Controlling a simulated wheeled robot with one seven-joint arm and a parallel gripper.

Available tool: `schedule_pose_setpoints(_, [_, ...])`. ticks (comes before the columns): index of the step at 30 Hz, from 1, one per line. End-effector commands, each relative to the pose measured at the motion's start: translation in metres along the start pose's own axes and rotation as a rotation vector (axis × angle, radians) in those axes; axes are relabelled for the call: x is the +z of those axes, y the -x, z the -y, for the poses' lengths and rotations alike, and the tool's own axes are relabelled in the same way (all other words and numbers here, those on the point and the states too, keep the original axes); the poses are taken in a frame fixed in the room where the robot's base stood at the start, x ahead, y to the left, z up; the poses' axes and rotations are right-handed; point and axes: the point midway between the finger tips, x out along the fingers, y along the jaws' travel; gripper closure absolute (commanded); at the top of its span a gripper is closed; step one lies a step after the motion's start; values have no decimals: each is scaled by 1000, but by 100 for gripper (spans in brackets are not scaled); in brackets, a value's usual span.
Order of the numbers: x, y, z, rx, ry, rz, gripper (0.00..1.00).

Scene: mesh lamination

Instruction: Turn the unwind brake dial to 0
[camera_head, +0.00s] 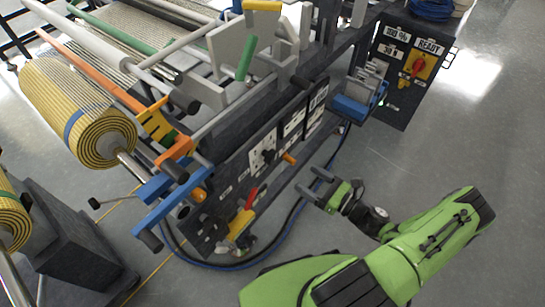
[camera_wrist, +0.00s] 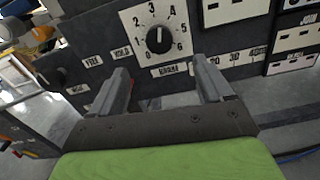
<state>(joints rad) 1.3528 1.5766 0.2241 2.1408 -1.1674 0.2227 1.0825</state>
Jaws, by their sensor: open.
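The unwind brake dial (camera_wrist: 158,39) is a round black knob on a white plate numbered 0 to 6, in the upper middle of the wrist view. Its pale pointer mark seems to point up, near 3; the exact setting is hard to read. In the head view the dial (camera_head: 268,156) sits on the dark front panel, small and partly unclear. My gripper (camera_head: 314,186) is open and empty, apart from the panel and to the right of the dial. In the wrist view my gripper (camera_wrist: 164,75) has its two fingers spread below the dial, facing the panel.
An orange handle (camera_head: 289,158) sticks out beside the dial. A red and yellow lever (camera_head: 245,210) is lower left on the panel. A blue-topped bracket (camera_head: 352,108) juts out at right. A blue hose (camera_head: 215,264) lies on the floor.

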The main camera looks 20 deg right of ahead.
Motion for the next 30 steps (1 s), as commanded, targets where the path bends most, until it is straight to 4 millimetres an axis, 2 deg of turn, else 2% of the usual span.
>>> schedule_pose_setpoints(9, [-3, -79, -3, 12, 3, -3, 20])
schedule_pose_setpoints(15, [-2, -125, -4, 10, 4, -3, 20])
schedule_pose_setpoints(21, [-1, -145, -3, 7, 3, -4, 20])
schedule_pose_setpoints(28, [0, -146, -3, 6, 2, -4, 20])
schedule_pose_setpoints(30, [0, -146, -3, 6, 2, -4, 30])
